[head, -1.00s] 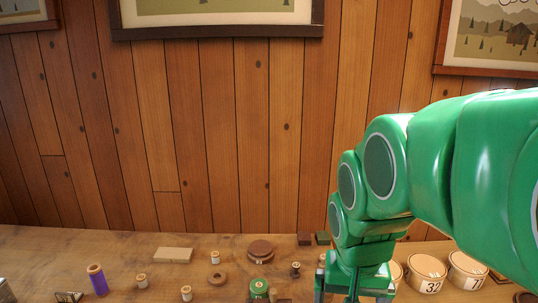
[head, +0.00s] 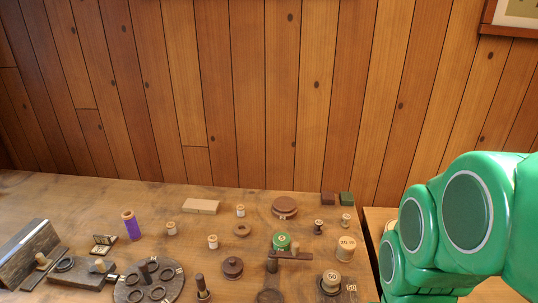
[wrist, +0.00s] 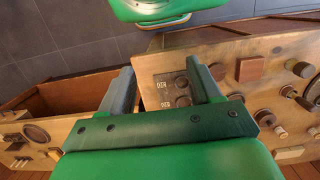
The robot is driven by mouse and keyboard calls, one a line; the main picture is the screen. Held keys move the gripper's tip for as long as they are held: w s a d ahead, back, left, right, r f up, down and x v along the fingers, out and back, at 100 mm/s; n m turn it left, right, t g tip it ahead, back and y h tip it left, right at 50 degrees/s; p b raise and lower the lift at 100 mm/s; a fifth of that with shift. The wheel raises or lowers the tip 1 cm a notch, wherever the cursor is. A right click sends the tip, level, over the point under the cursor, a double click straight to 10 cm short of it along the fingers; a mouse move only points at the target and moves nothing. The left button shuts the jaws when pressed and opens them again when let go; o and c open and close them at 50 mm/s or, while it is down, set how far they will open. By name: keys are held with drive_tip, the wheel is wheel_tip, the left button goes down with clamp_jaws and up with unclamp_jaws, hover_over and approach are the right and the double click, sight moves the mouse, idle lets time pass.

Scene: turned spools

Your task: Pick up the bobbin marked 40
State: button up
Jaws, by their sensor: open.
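I cannot read a 40 on any bobbin in these frames. Several small pale spools stand on the bench in the head view, among them one at the left (head: 171,229), one at the middle (head: 213,242) and one further back (head: 240,211); their marks are too small to read. Larger turned pieces carry a green top marked 5 (head: 281,241), a pale top that seems to read 20 m (head: 346,246) and a mark 50 (head: 331,280). My gripper (wrist: 163,78) is open, with nothing seen between its fingers. In the head view its fingers are out of frame.
A purple-wound spool (head: 129,226), a pale block (head: 201,206), a brown disc (head: 285,206) and a round dark tray (head: 128,288) with rings share the wooden bench (head: 70,210). My green arm fills the right. A panelled wall stands behind.

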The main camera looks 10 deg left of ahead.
drive_tip(key=m+y, duration=1.3)
drive_tip(key=m, duration=0.3)
hover_over(209, 246)
drive_tip(key=d, duration=0.7)
drive_tip(key=f, duration=1.1)
drive_tip(key=w+f, duration=0.1)
drive_tip(key=f, duration=0.5)
drive_tip(key=shift+a+f, duration=0.1)
drive_tip(key=shift+f, duration=0.15)
drive_tip(key=shift+w+x, duration=0.1)
drive_tip(key=shift+x, duration=1.85)
drive_tip(key=shift+w+x, duration=0.15)
drive_tip(key=shift+x, duration=1.85)
drive_tip(key=shift+r, duration=0.1)
drive_tip(key=c, duration=1)
